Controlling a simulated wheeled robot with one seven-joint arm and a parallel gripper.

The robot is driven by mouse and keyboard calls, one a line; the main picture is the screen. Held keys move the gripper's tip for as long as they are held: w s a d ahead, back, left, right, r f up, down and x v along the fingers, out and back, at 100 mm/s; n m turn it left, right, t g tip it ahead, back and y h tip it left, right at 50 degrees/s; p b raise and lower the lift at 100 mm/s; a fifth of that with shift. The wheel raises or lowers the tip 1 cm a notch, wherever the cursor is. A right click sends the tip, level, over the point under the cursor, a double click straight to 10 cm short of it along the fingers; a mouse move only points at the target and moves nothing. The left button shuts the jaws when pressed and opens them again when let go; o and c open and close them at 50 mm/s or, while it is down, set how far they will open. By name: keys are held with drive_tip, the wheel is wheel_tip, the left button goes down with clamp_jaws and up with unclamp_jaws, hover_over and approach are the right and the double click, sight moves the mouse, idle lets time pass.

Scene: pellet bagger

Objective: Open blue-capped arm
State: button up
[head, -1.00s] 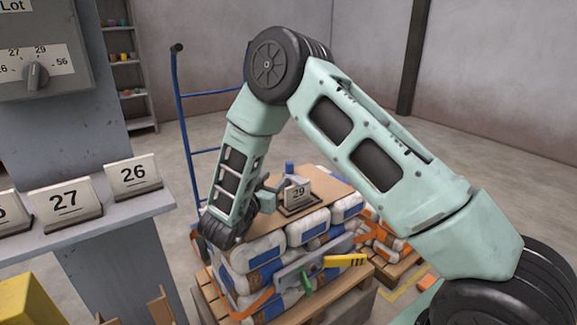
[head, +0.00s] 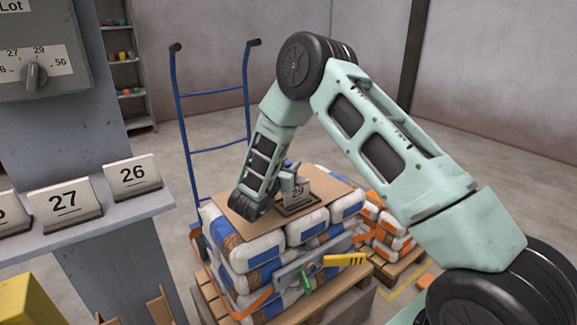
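The arm under the cap is hidden.
The cardboard sheet (head: 325,186) tops strapped white-and-blue bags (head: 258,249) on a pallet. A strap tool with a yellow handle (head: 344,260) and green tab (head: 307,282) is on the stack's front. A blue hand truck (head: 182,125) stands behind. A shelf with cards (head: 108,220) is at left.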

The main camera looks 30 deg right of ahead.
clamp_jaws()
